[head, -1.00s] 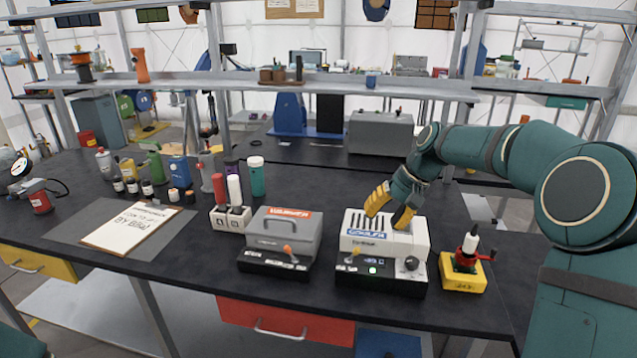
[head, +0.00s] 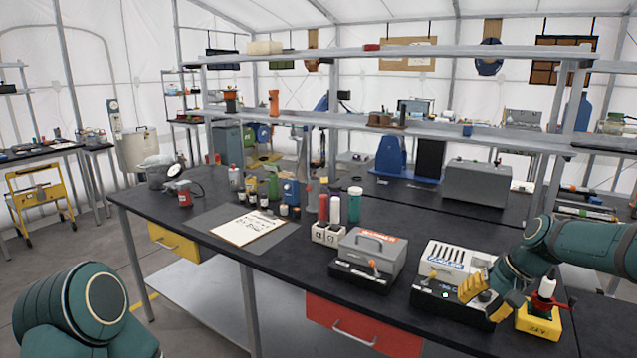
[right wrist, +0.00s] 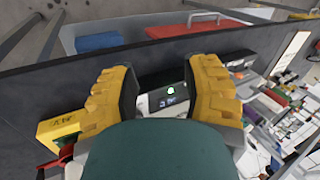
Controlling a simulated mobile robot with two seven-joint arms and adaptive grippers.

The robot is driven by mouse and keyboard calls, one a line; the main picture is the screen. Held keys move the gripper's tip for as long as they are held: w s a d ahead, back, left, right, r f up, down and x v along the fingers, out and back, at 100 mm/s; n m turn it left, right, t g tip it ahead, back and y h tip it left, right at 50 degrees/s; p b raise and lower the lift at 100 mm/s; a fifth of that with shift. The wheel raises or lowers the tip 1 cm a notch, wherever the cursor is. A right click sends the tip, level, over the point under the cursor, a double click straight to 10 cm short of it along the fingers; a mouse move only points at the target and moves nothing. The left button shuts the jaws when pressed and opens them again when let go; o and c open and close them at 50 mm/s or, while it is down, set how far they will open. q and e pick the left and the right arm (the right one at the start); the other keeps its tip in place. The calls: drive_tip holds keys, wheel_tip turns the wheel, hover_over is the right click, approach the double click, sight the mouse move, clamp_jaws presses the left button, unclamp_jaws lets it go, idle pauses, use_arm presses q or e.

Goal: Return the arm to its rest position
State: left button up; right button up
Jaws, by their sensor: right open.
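My right arm comes in from the right in the head view. My right gripper (head: 490,297), with yellow fingers, is over the front right part of the white cooler device (head: 452,258). It looks open and empty. In the right wrist view the two yellow fingers (right wrist: 165,85) stand apart, and the device's small lit screen (right wrist: 172,97) shows between them. I cannot tell whether the fingers touch the device. My left arm shows only as a green joint at the lower left of the head view; its gripper is out of view.
A yellow-based stand with a red part (head: 540,318) is close beside the right gripper. The grey warmer box (head: 370,255) is left of the cooler. A white bottle rack (head: 327,235), bottles and a clipboard (head: 247,228) are farther left. A shelf (head: 400,122) spans the back.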

drive_tip(key=s+a+x, duration=0.1)
drive_tip(key=x, duration=1)
drive_tip(key=s+a+f+n+g, duration=0.1)
drive_tip(key=s+a+f, duration=0.45)
drive_tip(key=f, duration=0.25)
drive_tip(key=s+a+f+n, duration=0.1)
drive_tip(key=s+a+f, duration=0.4)
drive_tip(key=f, duration=0.4)
drive_tip(key=s+a+f, duration=0.4)
drive_tip(key=s+a, duration=0.3)
drive_tip(key=s, duration=0.4)
drive_tip(key=shift+s+f+n+h, duration=0.15)
drive_tip(key=shift+f+n+h, duration=0.2)
drive_tip(key=shift+n+h, duration=0.05)
